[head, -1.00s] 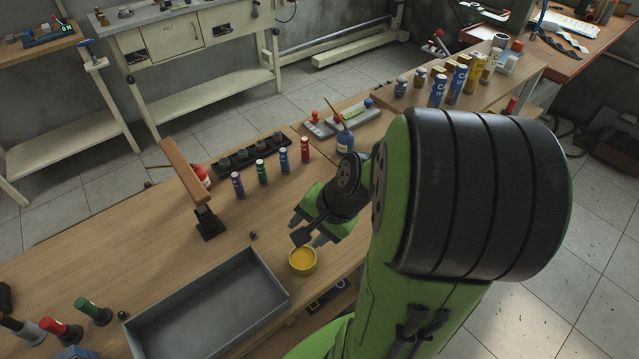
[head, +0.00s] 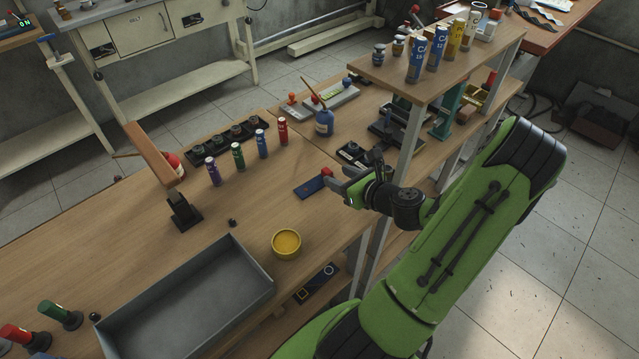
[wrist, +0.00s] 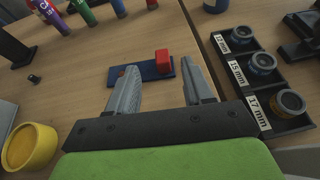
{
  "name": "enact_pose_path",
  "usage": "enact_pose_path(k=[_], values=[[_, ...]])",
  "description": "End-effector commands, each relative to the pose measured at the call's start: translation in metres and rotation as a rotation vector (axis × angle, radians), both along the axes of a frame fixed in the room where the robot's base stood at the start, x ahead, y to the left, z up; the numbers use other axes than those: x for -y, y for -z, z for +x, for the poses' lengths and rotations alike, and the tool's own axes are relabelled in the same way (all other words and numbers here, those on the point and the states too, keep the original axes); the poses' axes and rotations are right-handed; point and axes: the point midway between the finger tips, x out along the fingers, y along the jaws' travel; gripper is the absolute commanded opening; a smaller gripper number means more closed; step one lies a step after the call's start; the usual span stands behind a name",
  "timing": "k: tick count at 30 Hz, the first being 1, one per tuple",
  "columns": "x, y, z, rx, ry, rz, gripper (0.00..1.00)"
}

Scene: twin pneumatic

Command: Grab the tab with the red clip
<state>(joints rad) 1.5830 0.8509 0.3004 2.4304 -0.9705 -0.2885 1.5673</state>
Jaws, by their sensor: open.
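The tab is a flat dark blue plate (head: 308,187) lying on the wooden table, with a red clip (head: 326,172) standing at its right end. In the wrist view the blue plate (wrist: 144,73) and the red clip (wrist: 162,61) show just beyond my fingertips. My gripper (head: 338,182) is open and empty, to the right of the clip in the head view. In the wrist view my gripper (wrist: 159,75) has its fingers spread, and the red clip lies between their lines. I cannot tell how high the fingers are above the table.
A holder with labelled fittings (wrist: 262,75) stands close to the right in the wrist view. A yellow cup (head: 286,243) and a grey tray (head: 185,300) are at the front. Several coloured cylinders (head: 238,155) stand behind left. A raised shelf (head: 440,72) is at the back right.

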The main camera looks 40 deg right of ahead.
Motion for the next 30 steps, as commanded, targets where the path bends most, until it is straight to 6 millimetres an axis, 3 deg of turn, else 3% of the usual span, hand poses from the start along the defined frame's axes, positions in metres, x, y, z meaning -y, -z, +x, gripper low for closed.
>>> enact_pose_path(k=[12,21,30], values=[[0.005,0.027,0.062,0.0,-0.005,-0.003,0.51],[0.007,0.028,0.069,-0.002,-0.001,-0.002,0.5],[0.006,0.028,0.069,-0.002,-0.002,-0.002,0.04]])
